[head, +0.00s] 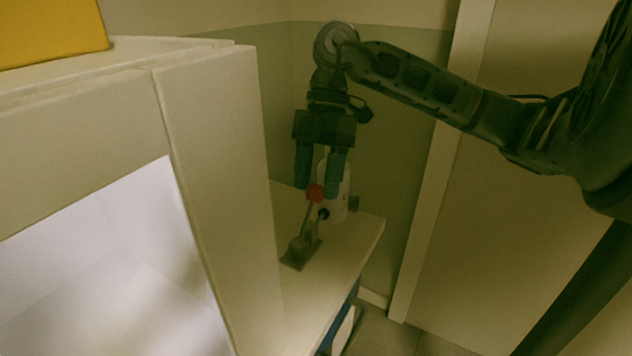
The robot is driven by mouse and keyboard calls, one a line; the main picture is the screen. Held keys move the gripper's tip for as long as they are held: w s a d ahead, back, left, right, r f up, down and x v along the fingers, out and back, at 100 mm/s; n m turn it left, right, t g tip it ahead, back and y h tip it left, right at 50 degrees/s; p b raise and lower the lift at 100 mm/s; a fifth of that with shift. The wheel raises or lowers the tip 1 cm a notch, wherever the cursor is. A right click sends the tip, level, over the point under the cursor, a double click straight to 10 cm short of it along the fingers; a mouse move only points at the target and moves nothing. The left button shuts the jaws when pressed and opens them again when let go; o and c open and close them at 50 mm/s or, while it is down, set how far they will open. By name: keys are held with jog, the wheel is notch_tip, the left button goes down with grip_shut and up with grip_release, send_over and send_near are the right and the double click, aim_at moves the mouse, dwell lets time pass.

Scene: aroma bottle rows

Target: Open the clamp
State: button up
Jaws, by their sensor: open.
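The clamp (300,249) sits on the bench top near its right end, with a grey base and an upright lever that ends in a red knob (315,194). My gripper (318,186) points downward above the bench, with its two blue-green fingers apart. The red knob shows between the fingertips in the picture; I cannot tell whether either finger touches it. A white bottle-like object (337,204) with a dark round spot stands just behind the clamp, partly hidden by a finger.
The bench top (356,241) is narrow and its right edge drops to the floor. A large pale cabinet (215,150) with a bright opening fills the left. A yellow box (50,30) stands on the cabinet. A wall and a door frame are behind and to the right.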

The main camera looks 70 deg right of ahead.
jog(key=shift+a+f, duration=0.2)
jog(key=shift+f, duration=0.15)
jog(key=shift+c, duration=0.2)
grip_shut()
